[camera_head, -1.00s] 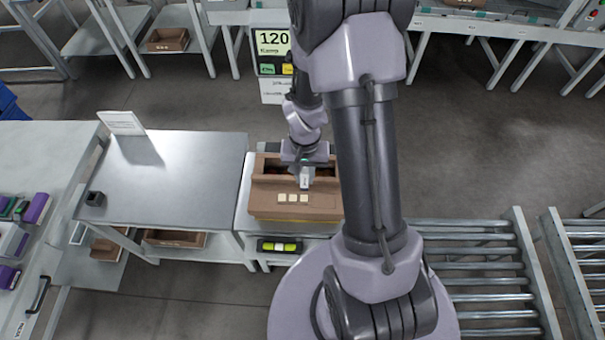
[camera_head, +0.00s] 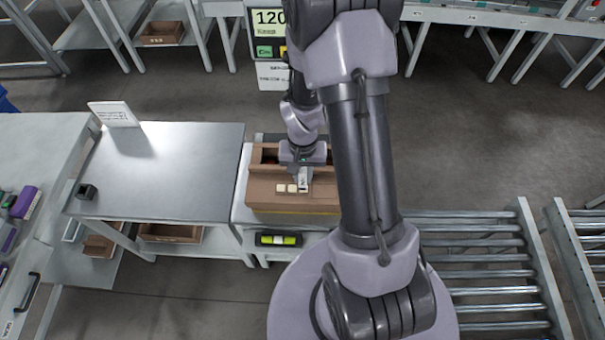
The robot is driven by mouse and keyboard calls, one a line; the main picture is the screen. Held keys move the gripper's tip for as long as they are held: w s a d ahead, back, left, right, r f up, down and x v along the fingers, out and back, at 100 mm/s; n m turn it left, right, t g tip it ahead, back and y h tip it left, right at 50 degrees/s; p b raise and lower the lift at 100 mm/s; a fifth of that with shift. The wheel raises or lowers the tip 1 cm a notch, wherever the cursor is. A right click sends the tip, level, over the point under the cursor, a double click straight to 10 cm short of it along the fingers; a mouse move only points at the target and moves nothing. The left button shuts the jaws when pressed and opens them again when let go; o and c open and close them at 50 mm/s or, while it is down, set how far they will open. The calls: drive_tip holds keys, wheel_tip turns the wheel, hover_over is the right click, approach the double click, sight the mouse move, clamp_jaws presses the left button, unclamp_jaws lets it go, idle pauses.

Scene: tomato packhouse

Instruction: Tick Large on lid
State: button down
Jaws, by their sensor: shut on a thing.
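A brown cardboard box (camera_head: 262,198) stands on the bench in the middle. Its near lid panel carries a row of small pale squares (camera_head: 286,188); the right end of the row is covered by my gripper. My gripper (camera_head: 304,176) is over that panel, pointing down, shut on a small pale marker-like thing (camera_head: 303,184). Its lower end is at or just above the squares; I cannot tell if it touches. Any mark or lettering on the squares is too small to read. The far part of the box is partly hidden by my wrist.
A display reading 120 (camera_head: 269,18) stands behind the box. A bare steel table (camera_head: 165,165) with a white sign (camera_head: 113,114) and a small dark block (camera_head: 87,191) is to the left. A roller conveyor (camera_head: 480,270) is to the right. A yellow-green level-like item (camera_head: 278,239) sits below the box.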

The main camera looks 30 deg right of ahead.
sight(303, 170)
drive_tip(key=shift+f+b, duration=0.55)
drive_tip(key=shift+f, duration=0.05)
idle(1.1)
drive_tip(key=shift+w+d, duration=0.1)
drive_tip(key=shift+d, duration=0.45)
drive_tip(key=shift+a, duration=0.6)
drive_tip(key=shift+d, duration=0.1)
idle(0.5)
drive_tip(key=shift+r, duration=0.45)
wheel_tip(303, 170, up, 5)
drive_tip(key=p, duration=0.4)
drive_tip(key=shift+r, duration=0.15)
